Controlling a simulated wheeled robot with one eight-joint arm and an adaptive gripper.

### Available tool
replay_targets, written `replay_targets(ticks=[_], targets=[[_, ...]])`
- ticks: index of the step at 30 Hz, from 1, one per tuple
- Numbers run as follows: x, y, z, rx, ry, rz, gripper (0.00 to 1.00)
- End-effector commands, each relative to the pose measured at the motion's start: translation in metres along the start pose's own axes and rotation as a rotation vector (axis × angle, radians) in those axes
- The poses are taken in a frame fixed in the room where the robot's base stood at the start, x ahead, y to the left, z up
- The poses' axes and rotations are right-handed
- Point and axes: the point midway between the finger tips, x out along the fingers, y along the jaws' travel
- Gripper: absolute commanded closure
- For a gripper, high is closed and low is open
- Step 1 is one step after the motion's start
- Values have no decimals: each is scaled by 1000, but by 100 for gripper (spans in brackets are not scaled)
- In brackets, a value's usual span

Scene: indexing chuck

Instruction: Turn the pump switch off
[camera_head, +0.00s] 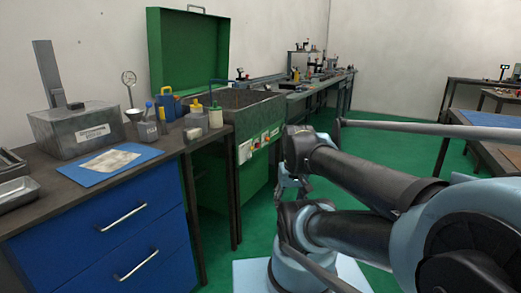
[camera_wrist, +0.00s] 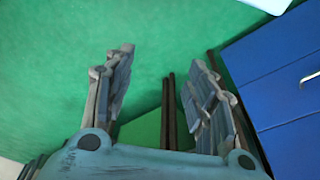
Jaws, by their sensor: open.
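A green parts washer (camera_head: 246,178) with a raised green lid (camera_head: 187,48) stands between the benches. Its front carries small labels or controls (camera_head: 262,141) with red and yellow marks. They are too small for me to tell which is the pump switch or how it is set. My gripper (camera_wrist: 160,88) is open and empty in the wrist view, with its fingers spread apart. There it points toward the green floor and a dark-legged bench. In the head view my arm reaches in front of the washer's right side, and the gripper is mostly hidden.
A blue drawer cabinet (camera_head: 105,245) under a dark bench stands at left; its drawers also show in the wrist view (camera_wrist: 280,60). A grey bin (camera_head: 80,130), bottles and a blue mat (camera_head: 75,176) lie on top. A long bench (camera_head: 315,84) runs behind. Green floor (camera_head: 370,150) is open beyond my arm.

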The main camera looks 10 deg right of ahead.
Motion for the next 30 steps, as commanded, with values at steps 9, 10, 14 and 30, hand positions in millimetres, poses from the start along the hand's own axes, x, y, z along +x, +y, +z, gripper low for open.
replay_targets(ticks=[9, 10, 14, 30], targets=[[-26, -21, -61, 117, 0, -127, 48], [-28, -23, -69, 131, 0, -142, 48], [-37, -32, -103, 192, 0, -211, 48], [-47, -50, -259, 435, -4, -497, 48]])
